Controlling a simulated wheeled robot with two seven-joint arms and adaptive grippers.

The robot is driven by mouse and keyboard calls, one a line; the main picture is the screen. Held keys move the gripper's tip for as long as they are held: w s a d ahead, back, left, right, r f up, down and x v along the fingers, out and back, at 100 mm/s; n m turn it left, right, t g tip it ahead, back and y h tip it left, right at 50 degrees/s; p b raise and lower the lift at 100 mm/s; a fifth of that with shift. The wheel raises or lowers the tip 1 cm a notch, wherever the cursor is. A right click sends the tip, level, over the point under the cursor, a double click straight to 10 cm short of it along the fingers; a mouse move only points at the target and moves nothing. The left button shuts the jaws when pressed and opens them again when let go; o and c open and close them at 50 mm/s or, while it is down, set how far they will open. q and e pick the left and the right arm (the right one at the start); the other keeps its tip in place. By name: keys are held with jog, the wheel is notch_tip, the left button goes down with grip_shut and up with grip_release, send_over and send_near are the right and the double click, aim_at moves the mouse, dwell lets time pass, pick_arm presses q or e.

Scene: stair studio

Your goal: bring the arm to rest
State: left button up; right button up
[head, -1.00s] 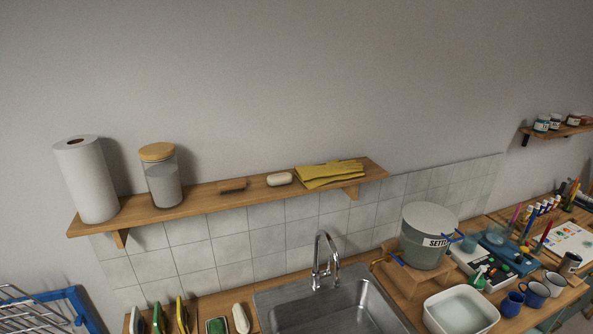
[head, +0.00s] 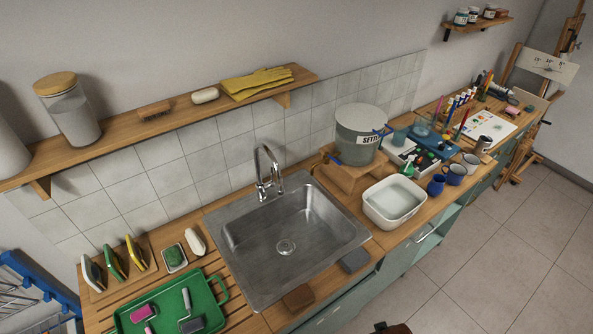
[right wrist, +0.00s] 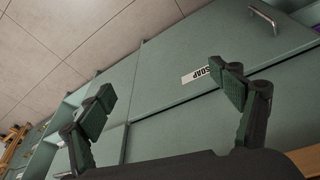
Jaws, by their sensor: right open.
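My right gripper (right wrist: 165,95) is open and empty in the right wrist view, its two dark green fingers wide apart. Behind it are green cabinet fronts (right wrist: 160,65), one with a label reading SOAP (right wrist: 208,72). I cannot judge the gap between the fingers and the cabinet. In the head view only a small dark piece shows at the bottom edge, and neither gripper can be made out there. My left gripper is in no view.
The wooden counter holds a steel sink (head: 290,235), a green tray (head: 205,290) with rollers, a white basin (head: 394,201), a lidded bucket (head: 361,135) and several mugs. A shelf (head: 170,120) runs above. Tiled floor (head: 500,260) at right is clear.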

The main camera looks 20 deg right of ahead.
jog(key=s+a+f+g+b, duration=0.1)
jog(key=s+f+b, duration=0.25)
jog(key=f, duration=2.05)
jog(key=s+f+n+g+b, duration=0.1)
jog(key=s+f+b, duration=0.1)
jog(key=s+f, duration=1.6)
jog(key=shift+s+f+y, duration=0.3)
jog(key=shift+s+f, duration=0.1)
jog(key=shift+f, duration=0.3)
jog(key=shift+a, duration=0.1)
